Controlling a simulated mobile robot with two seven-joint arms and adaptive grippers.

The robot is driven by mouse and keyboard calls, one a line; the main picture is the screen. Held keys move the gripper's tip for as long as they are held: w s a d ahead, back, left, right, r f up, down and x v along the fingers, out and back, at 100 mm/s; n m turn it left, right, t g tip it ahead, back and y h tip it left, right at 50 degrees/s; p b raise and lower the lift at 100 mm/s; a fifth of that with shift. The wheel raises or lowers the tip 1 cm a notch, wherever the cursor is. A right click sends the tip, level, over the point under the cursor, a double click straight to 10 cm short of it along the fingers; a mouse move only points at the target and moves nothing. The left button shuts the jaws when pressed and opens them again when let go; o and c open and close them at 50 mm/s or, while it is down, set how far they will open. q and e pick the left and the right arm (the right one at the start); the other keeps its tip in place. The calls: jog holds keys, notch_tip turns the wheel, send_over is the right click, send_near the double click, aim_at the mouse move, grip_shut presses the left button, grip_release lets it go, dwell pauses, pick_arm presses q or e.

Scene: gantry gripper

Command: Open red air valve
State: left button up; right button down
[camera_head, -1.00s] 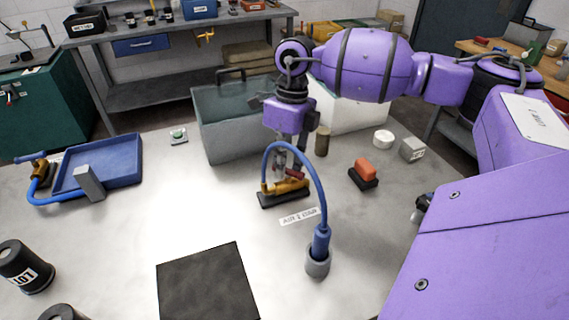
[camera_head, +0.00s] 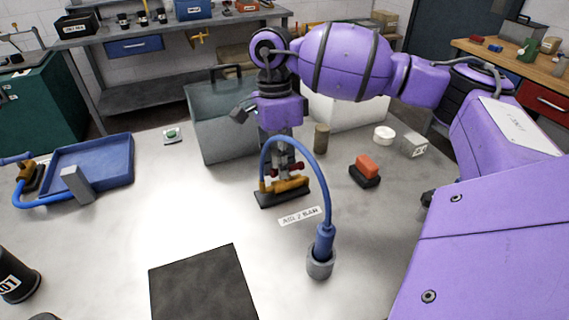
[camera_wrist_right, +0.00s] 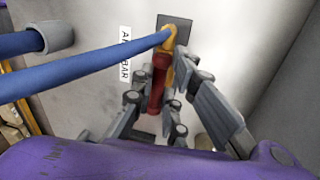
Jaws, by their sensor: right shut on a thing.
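The red valve handle (camera_head: 298,167) sits on the brass air valve (camera_head: 290,186), which is fixed on a dark base plate on the table. A blue hose arches from the valve to a grey socket. My right gripper (camera_head: 284,165) points down over the valve and is shut on the red handle. In the right wrist view the red handle (camera_wrist_right: 158,85) lies between the fingers of my right gripper (camera_wrist_right: 160,78), with the brass body (camera_wrist_right: 169,42) beyond. The hose and fingers partly hide the handle. My left gripper is not in view.
The blue hose (camera_head: 325,205) passes close in front of my right gripper. A label (camera_head: 299,216) lies before the valve. A red block on a dark base (camera_head: 366,168) stands to the right. A grey bin (camera_head: 210,135) stands behind. A blue tray (camera_head: 105,165) is at left.

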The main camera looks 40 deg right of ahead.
jog(key=shift+a+n, duration=0.1)
jog(key=shift+n, duration=0.5)
jog(key=c, duration=1.8)
grip_release()
jog(key=shift+s+r, duration=0.1)
jog(key=shift+s, duration=0.05)
jog(key=shift+r, duration=0.15)
notch_tip(320, 180, up, 12)
jog(key=w, duration=0.2)
jog(key=shift+w+d+f, duration=0.15)
jog(key=shift+d+f, duration=0.1)
jog(key=shift+f, duration=0.1)
